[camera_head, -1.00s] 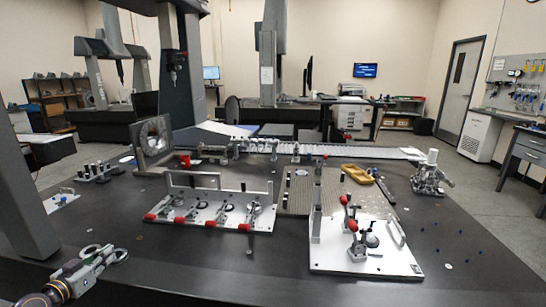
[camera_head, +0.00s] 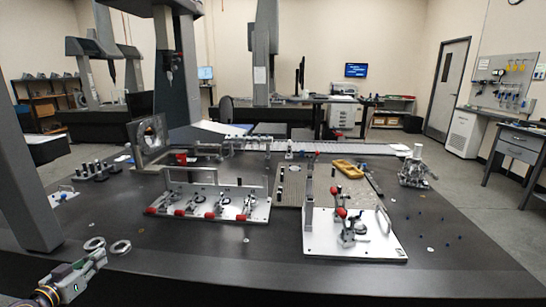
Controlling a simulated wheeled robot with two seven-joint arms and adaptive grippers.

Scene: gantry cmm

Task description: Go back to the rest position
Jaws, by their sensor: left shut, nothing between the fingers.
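My left gripper (camera_head: 98,257) is at the lower left, at the front edge of the dark table (camera_head: 290,255). It is shut and empty. I cannot tell whether the gripper touches a ring. My right gripper is not in view.
A grey gantry column (camera_head: 30,160) stands close at the left. A plate with red-tipped clamps (camera_head: 208,205) and a second clamp fixture plate (camera_head: 350,240) stand mid-table. A yellow tray (camera_head: 348,168) lies farther back. The table's front middle is clear.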

